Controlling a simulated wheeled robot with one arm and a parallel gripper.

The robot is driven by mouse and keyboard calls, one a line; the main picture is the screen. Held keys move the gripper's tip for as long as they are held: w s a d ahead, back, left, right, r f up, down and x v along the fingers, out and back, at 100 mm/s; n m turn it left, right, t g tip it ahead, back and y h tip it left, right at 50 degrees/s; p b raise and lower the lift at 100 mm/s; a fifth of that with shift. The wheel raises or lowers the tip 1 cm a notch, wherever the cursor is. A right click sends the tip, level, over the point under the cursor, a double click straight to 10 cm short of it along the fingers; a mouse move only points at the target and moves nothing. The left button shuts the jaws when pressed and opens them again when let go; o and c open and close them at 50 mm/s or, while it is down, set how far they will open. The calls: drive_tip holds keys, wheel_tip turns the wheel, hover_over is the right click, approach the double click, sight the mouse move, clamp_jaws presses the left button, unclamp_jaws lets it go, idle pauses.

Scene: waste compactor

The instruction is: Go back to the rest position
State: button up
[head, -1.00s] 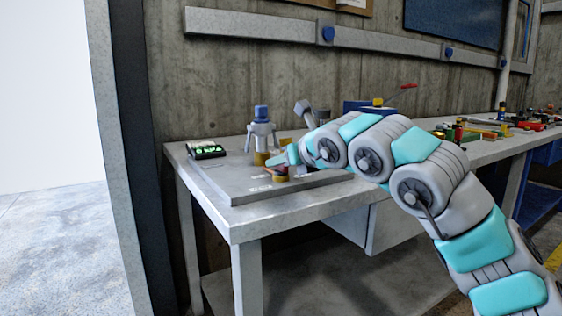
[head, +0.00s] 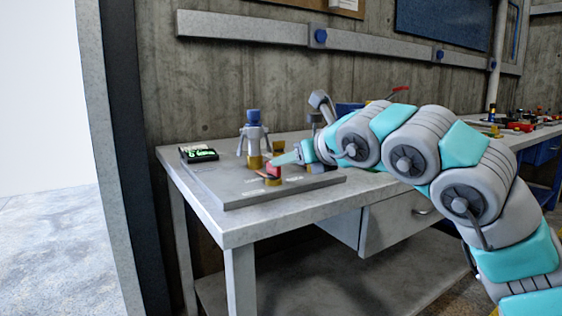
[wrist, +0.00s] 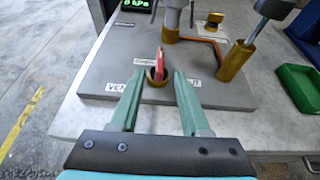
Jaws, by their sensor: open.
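My gripper (head: 284,158) is over the near part of a grey base plate on the bench, and its teal fingers are open. In the wrist view my gripper (wrist: 158,78) has its two fingers apart. A red flat piece (wrist: 158,62) stands in a brass ring (wrist: 157,77), seen between the fingertips with gaps on both sides. The red piece also shows in the head view (head: 273,169), just left of the fingers. I cannot tell from these views how high the fingers are above the plate.
The grey plate (head: 225,192) lies on the bench (head: 228,229) and bears a blue-capped post (head: 253,135) and a tilted grey lever (wrist: 240,50) on a brass base. A small green-lit display (head: 199,153) is at its left. A green tray (wrist: 300,85) lies to the right.

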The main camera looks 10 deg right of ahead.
drive_tip(key=shift+s+d+r, duration=0.1)
drive_tip(key=shift+s, duration=0.15)
